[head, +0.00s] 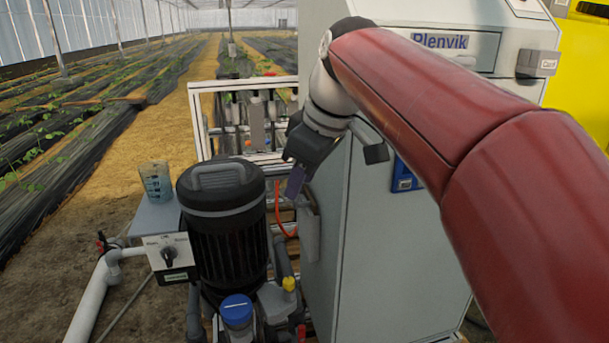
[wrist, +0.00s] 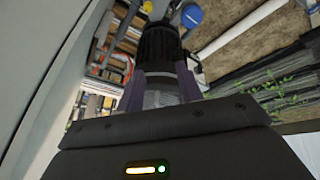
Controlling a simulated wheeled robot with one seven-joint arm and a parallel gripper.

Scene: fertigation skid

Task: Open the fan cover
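The fan cover (head: 222,192) is the dark cap with a grey arched handle (head: 215,172) on top of the black upright motor (head: 230,245). It sits level on the motor and looks closed. My gripper (head: 292,185) hangs to the right of the cover in the head view, apart from it, with its purple fingers pointing down. In the wrist view the two fingers of my gripper (wrist: 160,88) stand apart. The cover (wrist: 162,92) shows beyond and between them, with the motor (wrist: 158,45) behind it. Nothing is seen held.
A grey cabinet (head: 400,260) stands close to my gripper on the right. A switch box (head: 168,255) and a beaker (head: 156,180) on a small shelf are left of the motor. A blue-capped part (head: 236,309) and piping sit in front. A framed rack (head: 245,125) stands behind.

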